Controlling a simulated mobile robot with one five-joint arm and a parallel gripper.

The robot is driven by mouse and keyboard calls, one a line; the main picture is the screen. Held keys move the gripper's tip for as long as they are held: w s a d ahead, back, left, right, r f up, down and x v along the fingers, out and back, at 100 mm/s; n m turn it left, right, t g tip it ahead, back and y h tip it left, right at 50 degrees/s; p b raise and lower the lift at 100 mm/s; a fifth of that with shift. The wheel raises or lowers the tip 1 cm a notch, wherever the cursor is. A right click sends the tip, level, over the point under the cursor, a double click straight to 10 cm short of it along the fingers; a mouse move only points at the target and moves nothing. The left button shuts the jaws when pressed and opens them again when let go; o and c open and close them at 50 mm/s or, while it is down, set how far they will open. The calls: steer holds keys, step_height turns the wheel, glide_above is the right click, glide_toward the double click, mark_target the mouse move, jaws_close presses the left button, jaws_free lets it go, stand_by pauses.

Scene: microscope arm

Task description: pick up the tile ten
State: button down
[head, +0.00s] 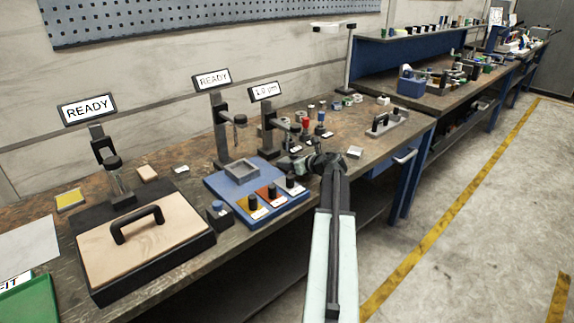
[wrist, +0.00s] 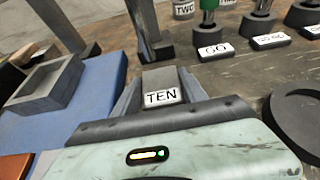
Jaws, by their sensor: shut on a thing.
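The tile ten (wrist: 162,96), a small grey block with a white face reading "TEN", sits between the two fingers of my gripper (wrist: 160,85) in the wrist view. The fingers are shut on its sides. In the head view my gripper (head: 305,163) is over the workbench (head: 375,152), right of the blue platform (head: 222,184). The tile cannot be made out there. The wrist view does not clearly show whether the tile touches the bench.
In the wrist view, a grey square frame (wrist: 48,88) is on the blue platform at left. A label reading "GO" (wrist: 215,51) and dark round bases stand beyond and right.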

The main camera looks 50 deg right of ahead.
steer(key=shift+r+p, duration=0.65)
steer(key=shift+r, duration=0.1)
step_height(320, 180, up, 3)
steer(key=p, duration=0.2)
steer(key=shift+f+p, duration=0.15)
steer(key=shift+p, duration=0.25)
steer(key=s, duration=1.2)
steer(key=s+a, duration=0.1)
steer(key=s, duration=0.5)
steer(key=shift+a+f+b, duration=0.1)
steer(key=shift+f+b, duration=0.2)
steer(key=shift+b, duration=0.05)
